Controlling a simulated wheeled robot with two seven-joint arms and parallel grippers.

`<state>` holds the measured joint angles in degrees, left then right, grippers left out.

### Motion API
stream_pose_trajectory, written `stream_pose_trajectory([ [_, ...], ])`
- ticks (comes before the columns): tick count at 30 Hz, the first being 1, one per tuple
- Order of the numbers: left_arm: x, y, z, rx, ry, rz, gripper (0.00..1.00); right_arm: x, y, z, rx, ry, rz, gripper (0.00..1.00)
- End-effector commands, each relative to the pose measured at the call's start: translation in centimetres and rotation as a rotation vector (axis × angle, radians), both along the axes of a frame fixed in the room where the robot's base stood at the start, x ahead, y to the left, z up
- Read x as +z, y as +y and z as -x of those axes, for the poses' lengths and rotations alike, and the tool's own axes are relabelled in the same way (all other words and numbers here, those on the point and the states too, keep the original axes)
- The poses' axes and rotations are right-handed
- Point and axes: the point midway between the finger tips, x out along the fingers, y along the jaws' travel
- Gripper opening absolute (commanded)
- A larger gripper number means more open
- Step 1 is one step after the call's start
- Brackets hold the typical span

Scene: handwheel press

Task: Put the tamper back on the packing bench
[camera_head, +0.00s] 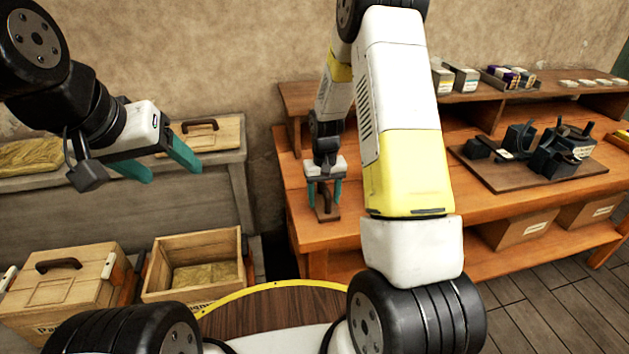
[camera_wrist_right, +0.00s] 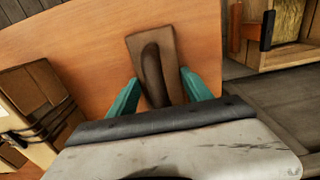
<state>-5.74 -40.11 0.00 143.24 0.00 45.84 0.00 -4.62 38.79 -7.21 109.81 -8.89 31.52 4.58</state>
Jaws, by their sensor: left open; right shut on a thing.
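The tamper (camera_head: 326,214) is a brown rectangular wooden plate with a dark curved handle, at the left end of the orange wooden bench (camera_head: 352,233). In the right wrist view the tamper (camera_wrist_right: 136,45) lies between the teal fingers, its plate over the bench top. My right gripper (camera_head: 324,203) points down and is shut on the tamper's handle (camera_wrist_right: 153,75). I cannot tell whether the plate touches the bench top. My left gripper (camera_head: 172,174) is open and empty, in the air in front of the grey bench (camera_head: 215,172) on the left.
A lidded crate (camera_head: 70,285) and an open crate (camera_head: 197,243) stand at the lower left. A wooden lid with a handle (camera_head: 205,133) lies on the grey bench. A board with dark metal devices (camera_head: 520,178) is on the orange bench's right part. Small boxes (camera_head: 455,77) line its shelf.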

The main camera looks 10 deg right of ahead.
Motion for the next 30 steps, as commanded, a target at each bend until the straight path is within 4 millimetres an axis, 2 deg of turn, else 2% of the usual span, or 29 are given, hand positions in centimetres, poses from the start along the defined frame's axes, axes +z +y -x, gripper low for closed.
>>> stream_pose_trajectory([
  [1, 0.0, 0.0, 0.0, 0.0, 0.0, 0.0, 0.67, -0.1, 0.0, 0.0, 0.0, 0.001, 0.0, 0.64],
  [3, 0.0, 0.0, 0.0, 0.0, 0.0, 0.0, 0.67, 0.0, 0.0, 0.0, 0.0, 0.001, 0.0, 0.78],
  [4, 0.0, 0.0, 0.0, 0.0, 0.0, 0.0, 0.67, 0.0, 0.0, 0.0, -0.001, 0.001, 0.0, 0.8],
  [13, 0.0, 0.0, 0.0, 0.0, 0.0, 0.0, 0.67, 0.1, 0.0, 0.0, -0.001, 0.0, 0.0, 0.8],
  [16, 0.0, 0.0, 0.0, 0.0, 0.0, 0.0, 0.67, 0.7, 0.0, -0.1, -0.001, -0.002, 0.0, 0.8],
  [20, 0.0, 0.0, 0.0, 0.0, 0.0, 0.0, 0.67, 2.8, 0.0, -0.1, -0.001, -0.005, 0.0, 0.8],
  [30, 0.0, 0.0, 0.0, 0.0, 0.0, 0.0, 0.67, 9.9, 0.0, 0.0, -0.001, -0.004, 0.0, 0.8],
])
